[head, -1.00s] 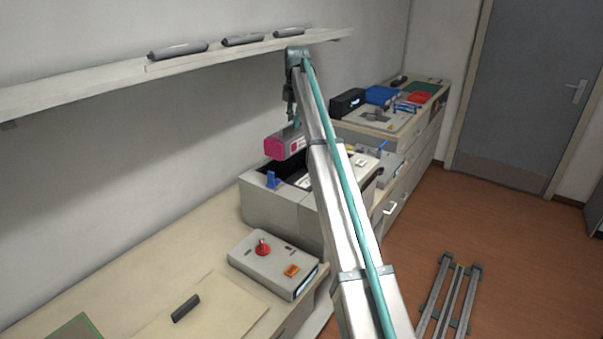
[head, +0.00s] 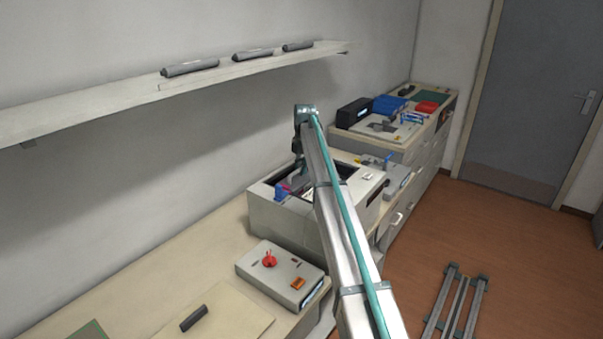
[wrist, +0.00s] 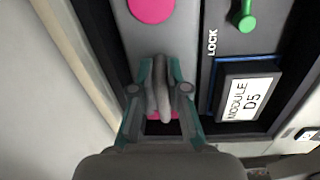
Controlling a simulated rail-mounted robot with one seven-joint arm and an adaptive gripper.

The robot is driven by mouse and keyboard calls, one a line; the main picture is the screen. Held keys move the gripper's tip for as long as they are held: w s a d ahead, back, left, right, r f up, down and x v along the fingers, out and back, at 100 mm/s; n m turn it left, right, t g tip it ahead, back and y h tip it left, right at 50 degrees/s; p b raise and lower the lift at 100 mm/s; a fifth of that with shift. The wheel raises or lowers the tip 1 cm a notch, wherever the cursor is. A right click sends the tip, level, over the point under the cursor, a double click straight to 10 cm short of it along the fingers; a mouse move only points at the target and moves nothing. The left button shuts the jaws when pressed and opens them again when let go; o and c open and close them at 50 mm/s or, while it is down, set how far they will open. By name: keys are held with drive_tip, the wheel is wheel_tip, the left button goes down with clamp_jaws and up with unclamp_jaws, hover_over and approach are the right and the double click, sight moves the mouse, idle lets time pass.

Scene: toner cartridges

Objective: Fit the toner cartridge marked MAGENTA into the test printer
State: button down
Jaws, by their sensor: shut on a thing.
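The test printer (head: 268,216) is a pale grey box on the bench with an open top bay. The magenta cartridge (wrist: 150,42) has a grey top with a magenta disc and a raised grey handle in the wrist view. My gripper (wrist: 160,88) is shut on that handle. In the head view my gripper (head: 298,165) is over the bay and the cartridge is down in it, mostly hidden by the arm and the printer wall. I cannot tell whether it is fully seated. Beside it are a green knob (wrist: 246,22), the word LOCK and a MODULE D5 label (wrist: 248,100).
A grey box with a red knob (head: 282,272) is in front of the printer. Several dark cylinders (head: 190,68) lie on the wall shelf (head: 100,99). Other devices and trays stand behind the printer.

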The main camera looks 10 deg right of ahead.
sight(303, 177)
drive_tip(key=shift+f, duration=1.3)
drive_tip(key=c, duration=1.2)
unclamp_jaws()
drive_tip(key=shift+f, duration=0.1)
drive_tip(key=r+b, duration=0.1)
drive_tip(key=r, duration=0.7)
drive_tip(key=r+b, duration=0.1)
drive_tip(key=r, duration=0.3)
drive_tip(key=shift+s+d+r+b, duration=0.1)
drive_tip(key=shift+s+d+b, duration=0.15)
drive_tip(key=shift+s+b, duration=0.1)
